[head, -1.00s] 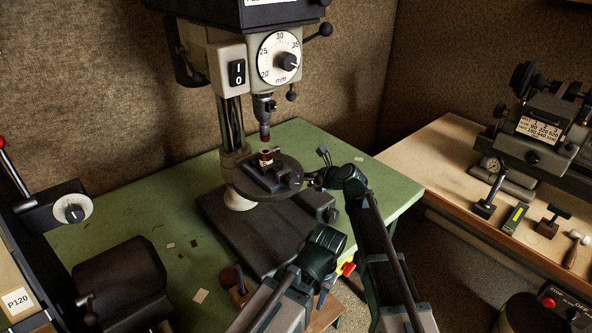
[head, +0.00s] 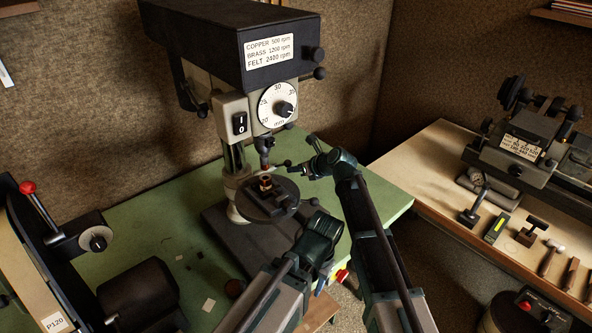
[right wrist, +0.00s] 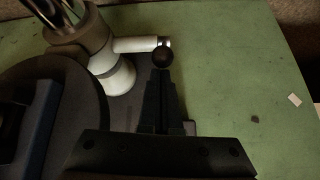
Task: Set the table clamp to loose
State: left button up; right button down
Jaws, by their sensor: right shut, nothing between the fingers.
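The drill press's round work table (head: 264,203) sits on its column on the green bench. In the right wrist view a pale rod (right wrist: 138,44), which I take for the table clamp's lever, sticks out sideways from the collar on the column. A black ball (right wrist: 162,57) shows at its end. My right gripper (head: 300,168) is behind and right of the round table in the head view. Its fingers (right wrist: 161,88) are shut and empty, with tips at the ball; I cannot tell whether they touch it. The clamp's setting cannot be read. My left gripper is not seen.
The drill head (head: 235,45) and depth dial (head: 277,105) stand above the round table. A small brass-coloured part (head: 266,182) sits on the table. A red-knobbed lever (head: 28,188) is at left. The wooden bench (head: 425,160) stands at right.

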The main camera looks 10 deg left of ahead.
jog(key=shift+w+a+r+p, duration=0.4)
jog(key=shift+w+r+p, duration=0.1)
jog(key=shift+w+r, duration=0.25)
jog(key=shift+r, duration=0.2)
notch_tip(320, 180, up, 8)
jog(key=s+d+p, duration=0.2)
jog(key=d+p, duration=0.1)
jog(key=p, duration=0.6)
jog(key=shift+s, duration=0.15)
